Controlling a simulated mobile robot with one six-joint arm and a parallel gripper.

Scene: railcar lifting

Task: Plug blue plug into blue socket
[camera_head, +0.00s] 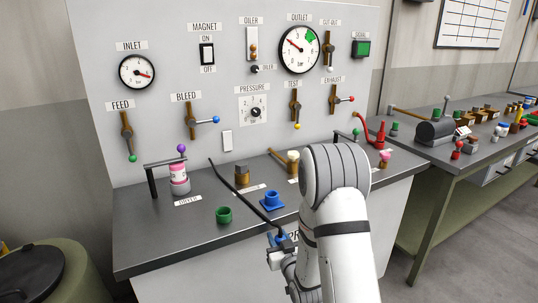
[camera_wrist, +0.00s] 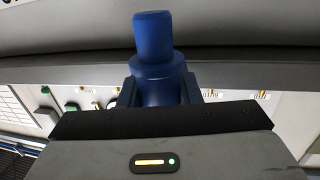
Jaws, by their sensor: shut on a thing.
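The blue plug (camera_wrist: 155,38) is held between the two fingers of my gripper (camera_wrist: 160,92) in the wrist view, with its narrower end sticking out beyond them. In the head view my gripper (camera_head: 281,250) is near the bench's front edge, below and slightly right of the blue socket. A little blue of the plug shows there; the rest is hidden. The blue socket (camera_head: 272,202) is on the grey bench top, apart from the plug. A black cable (camera_head: 236,188) runs from the back of the bench toward my gripper.
A green socket (camera_head: 224,215) sits left of the blue one. A pink and grey part (camera_head: 179,178) stands under a black bracket at the left. Behind rises the panel (camera_head: 165,80) with gauges and levers. My arm hides part of the bench's right side.

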